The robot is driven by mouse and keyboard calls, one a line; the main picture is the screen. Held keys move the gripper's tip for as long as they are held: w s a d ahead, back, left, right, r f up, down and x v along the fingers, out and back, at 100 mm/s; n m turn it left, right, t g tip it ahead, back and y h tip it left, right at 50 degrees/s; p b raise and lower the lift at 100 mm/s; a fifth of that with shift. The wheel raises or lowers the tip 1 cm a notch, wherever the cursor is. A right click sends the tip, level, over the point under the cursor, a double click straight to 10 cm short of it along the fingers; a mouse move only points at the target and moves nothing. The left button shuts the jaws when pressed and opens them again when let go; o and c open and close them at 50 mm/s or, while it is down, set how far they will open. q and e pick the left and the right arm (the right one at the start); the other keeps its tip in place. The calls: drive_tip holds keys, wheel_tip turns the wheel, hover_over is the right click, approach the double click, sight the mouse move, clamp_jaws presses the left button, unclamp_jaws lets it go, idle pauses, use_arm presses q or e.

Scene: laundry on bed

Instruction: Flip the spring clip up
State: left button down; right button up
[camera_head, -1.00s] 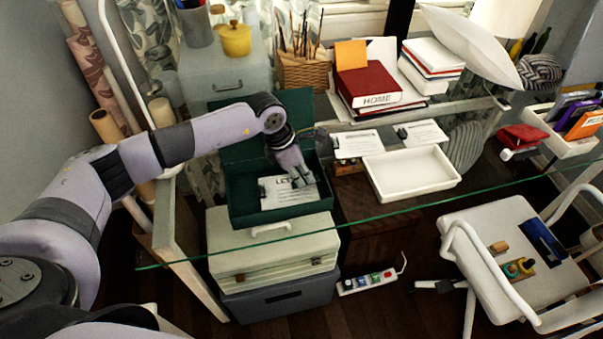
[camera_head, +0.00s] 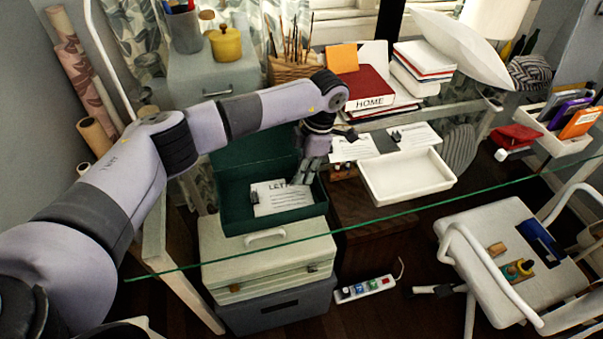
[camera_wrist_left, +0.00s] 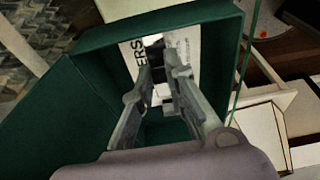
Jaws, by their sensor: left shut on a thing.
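An open green box (camera_head: 240,218) holds a white card (camera_head: 285,200) printed with letters; the card also shows in the wrist view (camera_wrist_left: 187,45). A small dark clip (camera_head: 254,197) sits at the card's left edge. My left gripper (camera_head: 300,182) points down into the box over the card's right end, apart from that dark clip. Two dark clips, a left one (camera_head: 352,134) and a right one (camera_head: 396,135), sit on cards on the glass desk. My right gripper is out of view.
A white tray (camera_head: 405,190) lies right of the box, near the glass edge. A red book (camera_head: 362,88) and a yellow pot (camera_head: 227,45) stand behind. The box rests on a pale case (camera_head: 255,264). A white chair (camera_head: 480,222) stands at the right.

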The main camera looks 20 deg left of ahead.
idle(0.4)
use_arm(q)
drive_tip(key=c, duration=1.6)
unclamp_jaws()
drive_tip(key=v, duration=1.2)
